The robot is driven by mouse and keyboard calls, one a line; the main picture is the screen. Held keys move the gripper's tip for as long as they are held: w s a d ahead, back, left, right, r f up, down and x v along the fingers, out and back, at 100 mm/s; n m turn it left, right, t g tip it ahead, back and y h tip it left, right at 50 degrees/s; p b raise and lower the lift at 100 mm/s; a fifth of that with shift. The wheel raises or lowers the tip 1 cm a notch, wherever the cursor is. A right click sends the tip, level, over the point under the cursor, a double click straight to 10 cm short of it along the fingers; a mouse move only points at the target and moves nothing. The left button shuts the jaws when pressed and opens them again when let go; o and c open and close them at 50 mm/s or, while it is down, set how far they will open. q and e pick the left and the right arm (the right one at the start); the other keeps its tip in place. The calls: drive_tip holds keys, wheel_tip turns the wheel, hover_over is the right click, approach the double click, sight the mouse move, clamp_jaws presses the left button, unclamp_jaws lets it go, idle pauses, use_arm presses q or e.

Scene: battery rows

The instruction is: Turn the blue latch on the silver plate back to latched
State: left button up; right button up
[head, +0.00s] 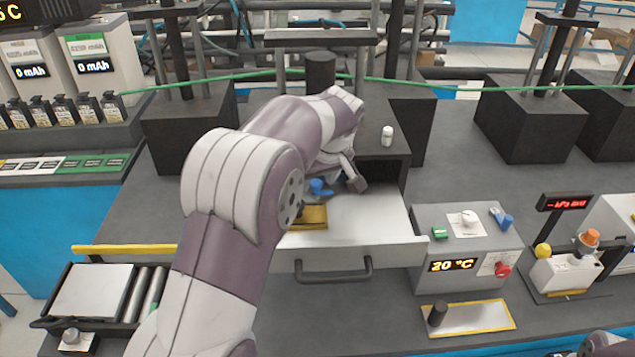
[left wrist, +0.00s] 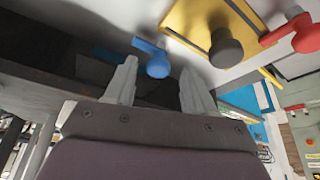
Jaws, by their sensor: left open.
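The blue latch (head: 318,187) is on a pale silver surface (head: 370,217) inside the open drawer, partly hidden by my left arm. In the left wrist view the blue latch (left wrist: 157,66) has a round knob and a short arm pointing up and left. My left gripper (head: 342,178) is at the drawer's back, close to the latch. In the left wrist view its fingers (left wrist: 160,88) are open, with the blue knob between and just beyond the tips. Contact cannot be told.
A yellow plate (left wrist: 190,18) with a dark knob (left wrist: 225,48) is beside the latch, and a red latch (left wrist: 303,35) is farther right. Right of the drawer stands a grey control box (head: 465,245) with a 20 °C display. A dark cabinet frame (head: 398,150) overhangs the drawer.

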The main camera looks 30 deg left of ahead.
use_arm(q)
drive_tip(key=shift+w+f, duration=0.1)
drive_tip(key=shift+w, duration=0.05)
clamp_jaws()
